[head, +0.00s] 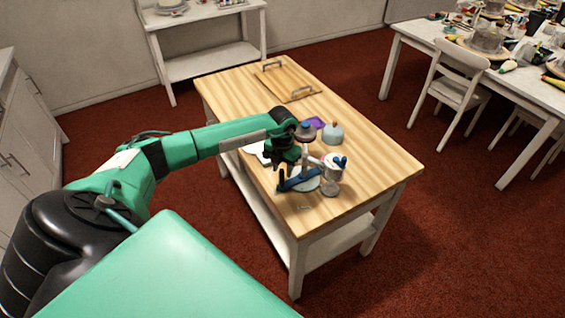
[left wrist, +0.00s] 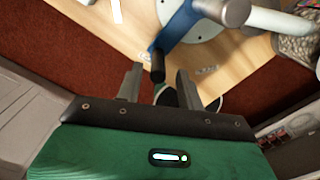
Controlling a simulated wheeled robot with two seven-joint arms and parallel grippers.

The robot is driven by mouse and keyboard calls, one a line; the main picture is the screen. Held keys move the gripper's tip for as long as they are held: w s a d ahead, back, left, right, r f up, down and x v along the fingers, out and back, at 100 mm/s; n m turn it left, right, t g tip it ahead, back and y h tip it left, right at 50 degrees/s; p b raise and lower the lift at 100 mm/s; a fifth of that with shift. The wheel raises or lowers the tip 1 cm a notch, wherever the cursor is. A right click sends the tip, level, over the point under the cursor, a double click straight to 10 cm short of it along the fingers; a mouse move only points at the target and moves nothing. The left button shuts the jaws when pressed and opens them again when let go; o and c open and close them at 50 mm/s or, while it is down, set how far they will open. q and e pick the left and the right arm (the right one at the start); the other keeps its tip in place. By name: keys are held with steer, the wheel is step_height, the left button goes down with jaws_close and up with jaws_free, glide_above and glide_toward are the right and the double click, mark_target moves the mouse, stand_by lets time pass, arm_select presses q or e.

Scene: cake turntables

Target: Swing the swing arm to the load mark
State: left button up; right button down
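The swing arm (head: 299,181) is a blue bar over a pale round plate (head: 308,186) near the front of the wooden table. In the left wrist view the blue bar (left wrist: 178,26) carries an upright dark peg (left wrist: 157,66) at its end. My left gripper (head: 286,163) is above and beside the bar's left end. Its fingers (left wrist: 160,69) are open, and the peg's end shows in the gap between them with space on both sides. Small pale printing (left wrist: 207,70) lies on the tabletop; I cannot read whether it is the load mark. My right gripper is out of view.
A clear jar (head: 330,188) stands right of the plate. The table's (head: 373,170) right side is clear.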

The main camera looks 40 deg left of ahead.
arm_select(q)
steer(key=shift+r+p, duration=2)
steer(key=shift+r, duration=1.5)
